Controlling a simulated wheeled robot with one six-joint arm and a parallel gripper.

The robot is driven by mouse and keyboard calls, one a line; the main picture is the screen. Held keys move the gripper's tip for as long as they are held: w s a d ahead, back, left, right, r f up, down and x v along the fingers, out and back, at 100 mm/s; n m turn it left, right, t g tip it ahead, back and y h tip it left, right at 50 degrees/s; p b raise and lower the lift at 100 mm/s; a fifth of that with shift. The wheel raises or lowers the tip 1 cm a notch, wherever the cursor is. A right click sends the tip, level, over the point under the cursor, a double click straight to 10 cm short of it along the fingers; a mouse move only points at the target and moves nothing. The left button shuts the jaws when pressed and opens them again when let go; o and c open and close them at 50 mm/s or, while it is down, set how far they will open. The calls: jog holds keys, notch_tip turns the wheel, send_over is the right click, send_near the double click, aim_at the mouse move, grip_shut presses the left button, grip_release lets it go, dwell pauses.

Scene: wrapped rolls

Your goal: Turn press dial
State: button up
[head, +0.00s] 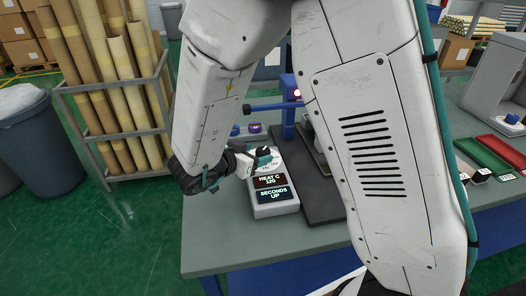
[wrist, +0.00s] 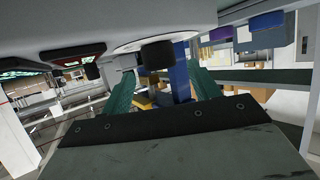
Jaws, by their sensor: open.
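The press control box (head: 273,208) stands on the table in the head view, with a red display reading HEAT C 120 and a teal one reading SECONDS UP. My gripper (head: 264,156) is at the far end of the box, over its pale round dial plate. In the wrist view, a dark dial knob (wrist: 158,54) stands out from a white disc (wrist: 135,38). My teal gripper fingers (wrist: 160,75) are spread apart, one on each side of the knob in the picture. Whether they touch the knob cannot be told. The gripper hides most of the dial in the head view.
The blue press (head: 289,112) with a side handle stands behind the box, beside a dark mat (head: 318,200). Red (head: 505,152) and green (head: 484,158) trays lie at right. A rack of rolls (head: 118,130) and a bin (head: 38,140) stand left. The table's front left is clear.

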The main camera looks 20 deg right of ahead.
aim_at(261, 152)
jog(key=shift+x, duration=2.2)
jog(key=c, duration=1)
